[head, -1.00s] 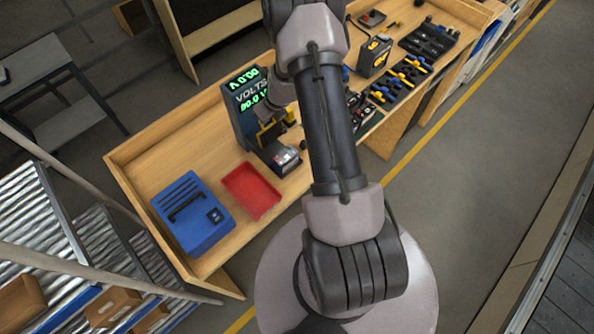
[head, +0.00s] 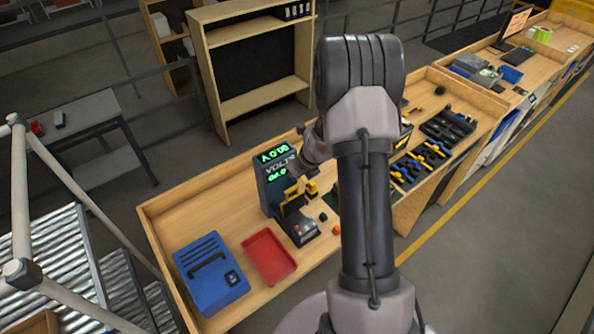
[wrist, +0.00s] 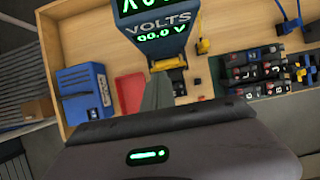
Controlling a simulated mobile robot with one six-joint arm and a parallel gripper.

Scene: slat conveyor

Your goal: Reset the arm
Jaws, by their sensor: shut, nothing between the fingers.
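My gripper (wrist: 157,90) shows in the wrist view as a narrow grey wedge, its fingers together with nothing between them. It points toward the workbench (wrist: 222,30) below the meter. In the head view my wrist hangs left of my raised arm, beside the voltage meter (head: 273,180) with green digits; the fingertips are hard to make out there. The meter also shows in the wrist view (wrist: 155,22), reading 00.0 V. A dark device with yellow parts (head: 297,222) stands in front of the meter.
A blue case (head: 210,275) and a red tray (head: 269,257) lie on the bench's left part. Black racks with yellow and blue tools (head: 420,163) lie right of my arm. A wooden shelf (head: 255,105) stands behind. The floor (head: 500,225) at right is clear.

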